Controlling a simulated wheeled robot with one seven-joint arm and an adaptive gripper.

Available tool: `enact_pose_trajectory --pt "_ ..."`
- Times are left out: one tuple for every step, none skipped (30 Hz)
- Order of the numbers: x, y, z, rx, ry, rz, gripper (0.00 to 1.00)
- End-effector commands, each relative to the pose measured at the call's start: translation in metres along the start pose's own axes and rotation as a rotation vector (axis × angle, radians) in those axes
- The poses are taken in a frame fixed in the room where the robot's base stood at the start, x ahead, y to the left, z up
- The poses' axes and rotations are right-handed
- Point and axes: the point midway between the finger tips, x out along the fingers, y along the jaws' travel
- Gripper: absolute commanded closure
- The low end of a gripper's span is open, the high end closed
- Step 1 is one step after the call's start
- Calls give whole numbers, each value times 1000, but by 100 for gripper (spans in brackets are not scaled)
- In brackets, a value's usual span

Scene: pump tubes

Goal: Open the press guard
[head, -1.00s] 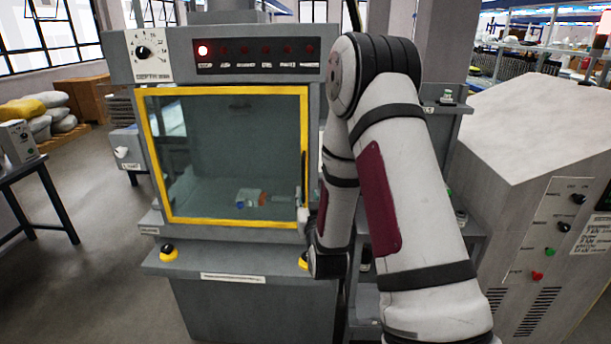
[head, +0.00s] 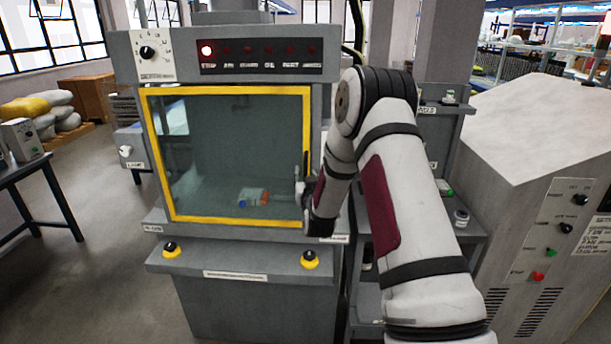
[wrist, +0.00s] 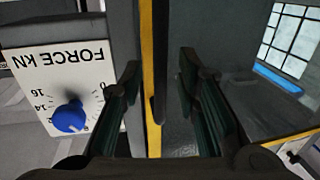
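The press guard (head: 228,222) is a clear panel in a yellow frame on the front of the grey press. It looks shut. Its dark vertical handle (wrist: 160,70) runs along the right side of the frame and also shows in the head view (head: 305,165). My gripper (wrist: 158,78) is at the right edge of the guard. Its two dark fingers are apart, and the handle lies between them, with gaps visible on both sides. In the head view my gripper is small and partly merges with the frame's lower right side.
Two yellow-and-black buttons (head: 171,250) sit on the ledge below. A "FORCE kN" dial with a blue knob (wrist: 70,116) is beside my gripper.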

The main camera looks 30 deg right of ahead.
Motion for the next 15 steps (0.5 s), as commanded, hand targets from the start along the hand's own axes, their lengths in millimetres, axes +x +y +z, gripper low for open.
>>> enact_pose_trajectory --pt "3 0 0 0 0 0 70" --pt "4 0 0 0 0 0 70" --pt "6 0 0 0 0 0 70" --pt "6 0 0 0 0 0 70" --pt "7 0 0 0 0 0 70" --pt "7 0 0 0 0 0 70" --pt "7 0 0 0 -1 0 70" --pt "7 0 0 0 -1 0 70" --pt "7 0 0 0 -1 0 70" --pt "7 0 0 0 -1 0 70" --pt "7 0 0 0 -1 0 70" --pt "7 0 0 0 0 0 75" --pt "6 0 0 0 0 0 82" --pt "6 0 0 0 0 0 88" --pt "6 0 0 0 0 0 97"
